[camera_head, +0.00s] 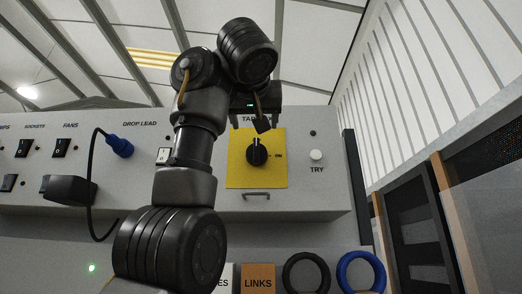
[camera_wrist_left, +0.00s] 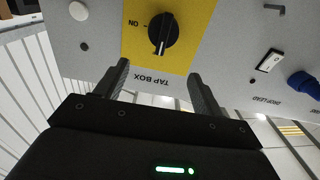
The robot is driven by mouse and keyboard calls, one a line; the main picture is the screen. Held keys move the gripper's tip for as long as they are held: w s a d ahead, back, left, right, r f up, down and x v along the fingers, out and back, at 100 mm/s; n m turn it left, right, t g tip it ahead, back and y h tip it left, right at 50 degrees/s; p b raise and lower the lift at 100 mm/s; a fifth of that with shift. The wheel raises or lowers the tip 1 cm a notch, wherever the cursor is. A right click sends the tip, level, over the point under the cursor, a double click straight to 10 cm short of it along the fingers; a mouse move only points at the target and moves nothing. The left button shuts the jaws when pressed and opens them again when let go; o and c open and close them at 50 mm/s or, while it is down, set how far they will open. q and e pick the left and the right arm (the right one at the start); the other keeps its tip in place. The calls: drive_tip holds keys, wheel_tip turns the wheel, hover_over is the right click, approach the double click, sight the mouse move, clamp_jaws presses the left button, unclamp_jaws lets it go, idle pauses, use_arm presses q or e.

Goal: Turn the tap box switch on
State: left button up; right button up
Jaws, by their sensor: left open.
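The tap box switch is a black rotary knob (camera_head: 257,152) on a yellow plate (camera_head: 238,175) on the grey panel. The "ON" mark is right of the knob in the head view, and the knob's grip bar stands upright, not toward that mark. In the left wrist view the knob (camera_wrist_left: 163,33) appears upside down, with a pale line along its bar. My left gripper (camera_wrist_left: 158,75) is open and empty, its fingers apart at the "TAP BOX" label edge of the plate, short of the knob. In the head view the gripper (camera_head: 257,118) partly hides that label. My right gripper is not in view.
A white TRY button (camera_head: 316,155) is right of the plate, and a handle (camera_head: 257,195) is below it. A blue plug (camera_head: 120,146) with black cable and FANS switch (camera_head: 61,148) are left. Black (camera_head: 306,257) and blue (camera_head: 361,257) rings hang below.

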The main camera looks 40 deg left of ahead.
sight(256, 142)
use_arm(q)
drive_tip(key=p+x, duration=0.4)
drive_tip(key=x, duration=0.5)
drive_tip(key=shift+w+a+p, duration=0.15)
drive_tip(key=shift+a+p, duration=0.05)
drive_tip(key=shift+p, duration=0.2)
drive_tip(key=shift+w+a+p, duration=0.2)
drive_tip(key=shift+a+p, duration=0.05)
drive_tip(key=shift+p, duration=0.05)
drive_tip(key=shift+w+a, duration=0.1)
drive_tip(key=shift+w+a+f, duration=0.15)
drive_tip(key=shift+w+a, duration=0.05)
drive_tip(key=shift+w, duration=0.25)
drive_tip(key=shift+s, duration=0.15)
drive_tip(key=c, duration=0.9)
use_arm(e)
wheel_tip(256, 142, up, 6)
